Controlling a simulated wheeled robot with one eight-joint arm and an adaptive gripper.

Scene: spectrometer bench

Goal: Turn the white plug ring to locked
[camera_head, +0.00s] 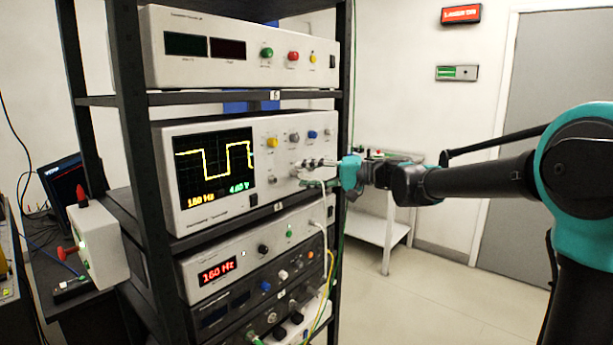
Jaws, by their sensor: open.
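My gripper (314,173) reaches in from the right to the front panel of the oscilloscope-like unit (215,212) on the middle shelf. Its fingers are open, at the lower right part of the panel. A small pale round part (296,173), which may be the white plug ring, shows just left of the fingertips. The fingers cover much of this spot, so I cannot tell whether they touch the ring or stand around it. The ring's turn position and any lock mark are too small to read. A white cable (326,208) hangs down below the gripper.
The black rack post (147,190) stands left of the unit. Yellow, grey and blue knobs (312,134) sit just above my gripper. More instruments fill the shelves above and below, with cables at the lower right. The floor (440,290) to the right is clear.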

